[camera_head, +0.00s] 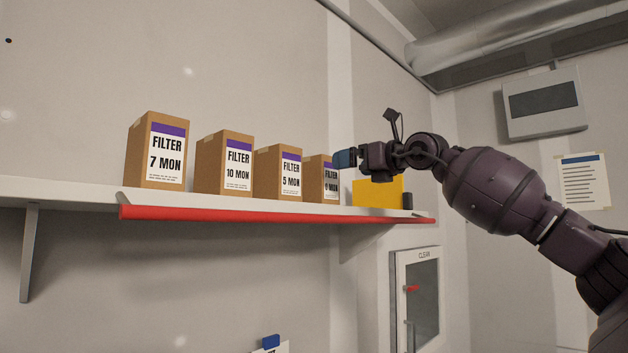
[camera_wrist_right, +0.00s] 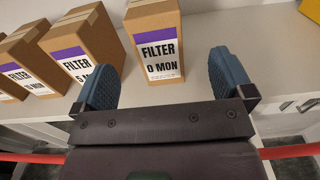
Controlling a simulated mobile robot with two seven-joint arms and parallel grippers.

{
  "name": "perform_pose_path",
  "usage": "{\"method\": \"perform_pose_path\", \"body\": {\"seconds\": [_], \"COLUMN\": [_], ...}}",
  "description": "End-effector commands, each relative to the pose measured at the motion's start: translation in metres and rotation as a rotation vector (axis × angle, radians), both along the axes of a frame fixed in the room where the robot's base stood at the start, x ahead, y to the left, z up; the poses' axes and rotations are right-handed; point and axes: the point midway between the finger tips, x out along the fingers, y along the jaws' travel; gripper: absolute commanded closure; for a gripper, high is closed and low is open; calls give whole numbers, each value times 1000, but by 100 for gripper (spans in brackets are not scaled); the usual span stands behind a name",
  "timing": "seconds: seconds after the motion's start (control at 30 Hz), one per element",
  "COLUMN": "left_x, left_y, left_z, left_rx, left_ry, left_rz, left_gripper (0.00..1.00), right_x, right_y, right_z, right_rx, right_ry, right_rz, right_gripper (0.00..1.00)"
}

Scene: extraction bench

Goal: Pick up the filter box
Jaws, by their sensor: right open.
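Several brown filter boxes with purple-banded white labels stand upright in a row on the wall shelf. In the head view they read 7 MON (camera_head: 155,150), 10 MON (camera_head: 225,162), 5 MON (camera_head: 278,173), and a rightmost one (camera_head: 321,180) partly hidden by my gripper. In the right wrist view this rightmost box (camera_wrist_right: 155,42) seems to read 0 MON. My right gripper (camera_head: 345,159) is open with blue fingertips, in front of that box. In the wrist view the box shows between the spread fingers (camera_wrist_right: 165,78), with no contact visible. My left gripper is not in view.
The shelf (camera_head: 80,192) has a red front edge (camera_head: 250,215). A yellow item (camera_head: 378,193) and a small dark object (camera_head: 407,201) are at its right end. The 5 MON box (camera_wrist_right: 82,48) is close left of the rightmost box. Bare shelf lies to its right.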

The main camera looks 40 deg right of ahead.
Motion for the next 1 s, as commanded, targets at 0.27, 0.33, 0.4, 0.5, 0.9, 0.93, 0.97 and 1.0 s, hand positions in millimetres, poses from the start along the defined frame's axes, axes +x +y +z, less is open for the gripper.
{"method": "perform_pose_path", "body": {"seconds": [0.27, 0.33, 0.4, 0.5, 0.9, 0.93, 0.97, 1.0], "left_x": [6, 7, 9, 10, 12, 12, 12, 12], "left_y": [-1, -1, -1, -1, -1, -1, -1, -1], "left_z": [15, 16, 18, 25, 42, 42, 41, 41], "left_rx": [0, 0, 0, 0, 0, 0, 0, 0], "left_ry": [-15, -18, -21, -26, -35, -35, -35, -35], "left_rz": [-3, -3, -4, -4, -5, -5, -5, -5], "left_gripper": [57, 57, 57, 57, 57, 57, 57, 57], "right_x": [26, 28, 32, 42, 79, 80, 80, 80], "right_y": [3, 3, 4, 7, 12, 12, 12, 12], "right_z": [1, 0, 0, -1, -6, -6, -7, -7], "right_rx": [3, 1, 1, 1, 1, 1, 0, 0], "right_ry": [-1, -1, 0, -1, 0, 0, 0, 0], "right_rz": [1, 1, 1, 4, 0, 0, 0, 0], "right_gripper": [1, 1, 1, 1, 1, 1, 1, 1]}}
